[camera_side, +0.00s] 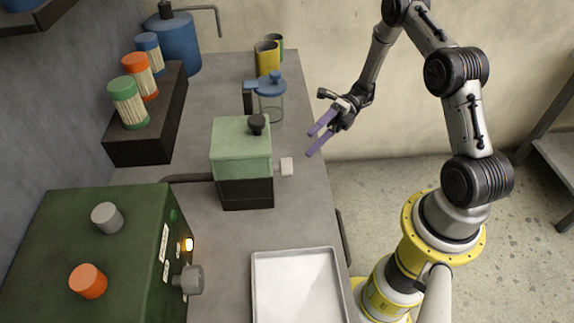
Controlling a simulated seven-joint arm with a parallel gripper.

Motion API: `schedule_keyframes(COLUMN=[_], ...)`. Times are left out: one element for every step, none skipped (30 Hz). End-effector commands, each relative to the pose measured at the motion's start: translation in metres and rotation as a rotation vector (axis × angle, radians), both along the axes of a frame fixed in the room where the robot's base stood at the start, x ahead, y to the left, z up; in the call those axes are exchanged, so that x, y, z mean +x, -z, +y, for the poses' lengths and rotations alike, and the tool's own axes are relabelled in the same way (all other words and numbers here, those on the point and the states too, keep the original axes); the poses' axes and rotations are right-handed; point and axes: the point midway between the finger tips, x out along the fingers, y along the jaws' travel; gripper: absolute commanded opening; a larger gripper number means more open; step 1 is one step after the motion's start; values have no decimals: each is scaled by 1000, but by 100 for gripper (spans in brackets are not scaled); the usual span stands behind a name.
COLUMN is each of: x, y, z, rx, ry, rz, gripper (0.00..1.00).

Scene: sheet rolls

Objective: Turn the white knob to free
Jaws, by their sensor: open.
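The white knob (286,167) sticks out from the right side of a box with a pale green top (241,146) and a dark lower part, standing on the grey bench. A black round knob (257,123) sits on top of the box. My gripper (311,144) is open and empty, with purple fingers pointing left. In the picture it is up and to the right of the white knob and apart from it. Any marking for the free setting is too small to make out.
A metal tray (297,287) lies at the front of the grey bench (225,232). A dark green machine (95,250) with a grey side knob (190,280) stands front left. A blue-lidded glass jar (270,102) stands behind the box.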

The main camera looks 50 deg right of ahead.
Motion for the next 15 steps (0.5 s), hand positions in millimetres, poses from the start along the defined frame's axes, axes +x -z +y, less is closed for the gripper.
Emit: schedule_keyframes(x=[0, -1, -1, -1, 0, -1, 0, -1, -1, -1, -1, -1, -1, 0, 0], y=[1, 1, 2, 2, 3, 4, 4, 5, 5, 6, 7, 7, 8, 8, 8], z=[11, 17, 25, 31, 37, 45, 51, 57, 64, 69, 75, 81, 85, 89, 93], rx=[2, 2, 1, 0, 1, 0, -1, 0, 0, 0, -1, 0, -1, 1, 0], ry=[-5, -5, -5, -6, -5, -6, -6, -6, -6, -6, -6, -5, -6, -5, -5], rz=[2, 2, 1, 2, 1, 1, 1, 2, 2, 2, 1, 1, 2, 1, 0], gripper=[84, 84, 84, 84, 84, 84, 84, 84, 84, 84, 84, 84, 84, 84, 84])
